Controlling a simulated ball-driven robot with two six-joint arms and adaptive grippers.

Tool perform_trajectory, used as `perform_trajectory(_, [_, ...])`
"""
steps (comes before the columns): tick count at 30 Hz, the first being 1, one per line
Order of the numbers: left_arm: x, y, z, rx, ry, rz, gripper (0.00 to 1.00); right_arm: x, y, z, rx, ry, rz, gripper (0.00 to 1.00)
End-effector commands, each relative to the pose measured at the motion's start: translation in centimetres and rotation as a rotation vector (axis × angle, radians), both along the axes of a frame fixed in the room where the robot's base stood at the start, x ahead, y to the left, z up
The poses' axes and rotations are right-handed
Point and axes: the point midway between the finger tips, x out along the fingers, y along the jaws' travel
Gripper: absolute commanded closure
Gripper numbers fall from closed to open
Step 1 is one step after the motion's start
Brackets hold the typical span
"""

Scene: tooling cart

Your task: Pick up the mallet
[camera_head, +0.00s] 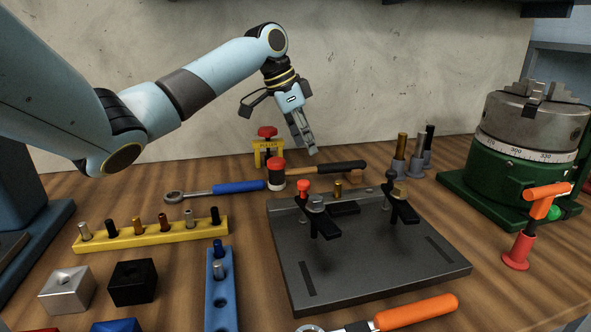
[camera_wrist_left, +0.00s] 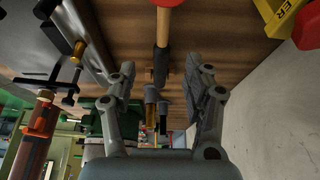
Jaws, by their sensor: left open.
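The mallet lies on the wooden bench top near the back middle. Its head (camera_head: 277,175) is red and dark, and its handle (camera_head: 340,167) is light wood with a black grip, pointing right. In the left wrist view the wooden handle (camera_wrist_left: 163,28) shows lengthwise between the fingers, with part of the red head at the top edge. My left gripper (camera_head: 305,140) hangs tilted above the handle, apart from it. In the left wrist view its two fingers (camera_wrist_left: 162,88) are spread with nothing held. My right gripper is not in view.
A red-and-yellow stand (camera_head: 268,150) is just behind the head. A blue-handled ratchet (camera_head: 215,189) lies left of it. The dark fixture plate (camera_head: 370,265) with clamps stands in front. Several upright pins (camera_head: 400,160) and a green rotary chuck (camera_head: 500,165) are at right. The wall is close behind.

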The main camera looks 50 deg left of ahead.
Motion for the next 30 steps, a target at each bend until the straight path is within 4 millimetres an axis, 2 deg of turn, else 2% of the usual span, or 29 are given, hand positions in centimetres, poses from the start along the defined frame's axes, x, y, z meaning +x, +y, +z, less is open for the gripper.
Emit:
perform_trajectory(3, [0.7, -0.4, -1.7, -0.002, -0.001, 0.001, 0.49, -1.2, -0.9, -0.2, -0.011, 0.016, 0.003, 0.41])
perform_trajectory(7, [1.0, -0.5, -2.6, -0.001, -0.001, 0.001, 0.49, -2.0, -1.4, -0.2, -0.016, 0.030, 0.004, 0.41])
perform_trajectory(18, [2.6, -1.0, -7.2, 0.000, 0.000, 0.001, 0.49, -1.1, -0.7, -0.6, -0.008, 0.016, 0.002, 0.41])
perform_trajectory(26, [2.7, -1.0, -7.5, 0.002, -0.001, 0.000, 0.49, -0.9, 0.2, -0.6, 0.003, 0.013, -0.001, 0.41])
perform_trajectory(30, [2.7, -1.0, -7.4, 0.002, -0.001, 0.000, 0.66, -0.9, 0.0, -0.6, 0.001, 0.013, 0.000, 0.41])
